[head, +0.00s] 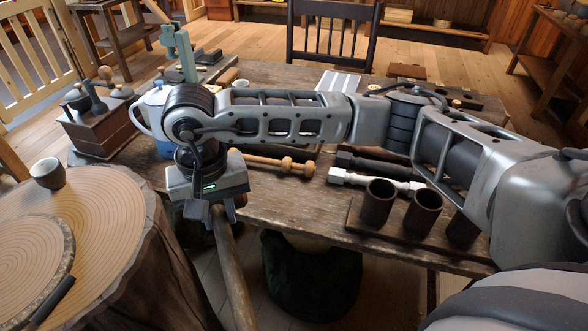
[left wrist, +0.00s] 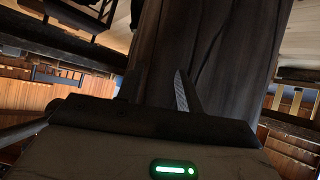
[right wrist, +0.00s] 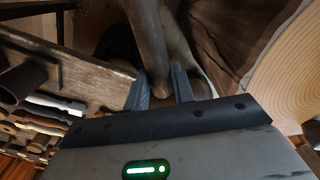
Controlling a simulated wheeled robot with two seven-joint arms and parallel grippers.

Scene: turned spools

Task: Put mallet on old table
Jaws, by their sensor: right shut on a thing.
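The old table (head: 290,212) is the worn plank table in the middle of the head view; its front edge also shows in the right wrist view (right wrist: 85,62). My right gripper (head: 224,212) is in front of the table's left front edge. It is shut on a long wooden handle, which I take for the mallet (head: 234,275). The handle slants down and runs out of the head view at the bottom; I cannot make out a mallet head. The handle shows between the fingers in the right wrist view (right wrist: 146,38). My left gripper (left wrist: 158,88) is open and empty, facing dark wood.
A cut stump (head: 110,215) with a cup (head: 48,173) stands at the left. The table carries a wooden box (head: 100,130), a turned wooden piece (head: 285,164), a white turned piece (head: 375,181) and a rack of dark cups (head: 378,205). A dark green stool (head: 310,280) is below.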

